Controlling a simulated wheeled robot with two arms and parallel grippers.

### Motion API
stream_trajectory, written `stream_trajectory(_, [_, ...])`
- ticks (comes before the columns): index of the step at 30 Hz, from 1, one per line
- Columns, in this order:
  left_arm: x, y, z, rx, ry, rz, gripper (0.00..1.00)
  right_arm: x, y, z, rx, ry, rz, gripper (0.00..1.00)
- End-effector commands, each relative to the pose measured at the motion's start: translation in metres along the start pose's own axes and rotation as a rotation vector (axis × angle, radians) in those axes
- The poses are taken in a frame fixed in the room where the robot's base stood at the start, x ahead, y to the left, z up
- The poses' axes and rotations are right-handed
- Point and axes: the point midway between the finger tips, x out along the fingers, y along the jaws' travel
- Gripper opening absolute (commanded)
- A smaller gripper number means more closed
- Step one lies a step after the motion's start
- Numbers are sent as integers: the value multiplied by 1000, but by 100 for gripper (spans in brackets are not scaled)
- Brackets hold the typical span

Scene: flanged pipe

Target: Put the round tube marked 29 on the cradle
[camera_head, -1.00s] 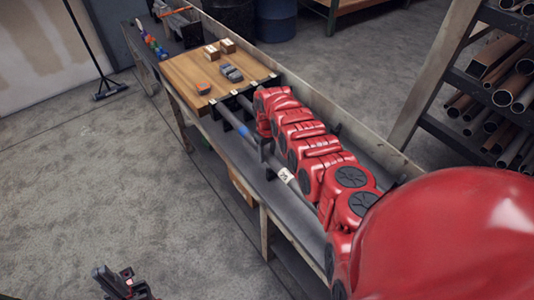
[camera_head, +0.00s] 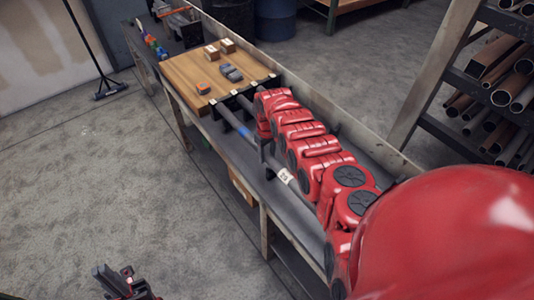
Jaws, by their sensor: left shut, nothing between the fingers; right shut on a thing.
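A long grey round tube (camera_head: 275,164) lies lengthwise along the bench, with a white number label (camera_head: 285,176) and a blue band (camera_head: 245,132); the number is too small to read surely. Black cradle supports (camera_head: 221,113) stand at its far end by the wooden board; whether the tube rests in them I cannot tell. My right gripper (camera_head: 264,150), dark and partly hidden by my red arm, is shut on the tube between the band and the label. My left gripper (camera_head: 117,281) is shut and empty, over the floor at the bottom left, away from the bench.
The wooden board (camera_head: 190,72) holds small boxes (camera_head: 211,53), an orange-and-grey item (camera_head: 203,88) and a dark grey item (camera_head: 231,73). A low wall (camera_head: 330,120) runs along the bench's back. A rack of pipes (camera_head: 500,90) stands right.

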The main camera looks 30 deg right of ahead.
Motion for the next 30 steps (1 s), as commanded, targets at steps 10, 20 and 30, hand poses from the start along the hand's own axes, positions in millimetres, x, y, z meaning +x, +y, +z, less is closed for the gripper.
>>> stream_trajectory(10, [-1,0,0,0,0,0,0,0,0,-1,0,2,1,0])
stream_trajectory(20, [-6,0,1,0,0,0,0,6,0,-1,0,2,1,0])
stream_trajectory(30, [-10,0,2,0,0,0,0,11,0,-1,-1,2,1,48])
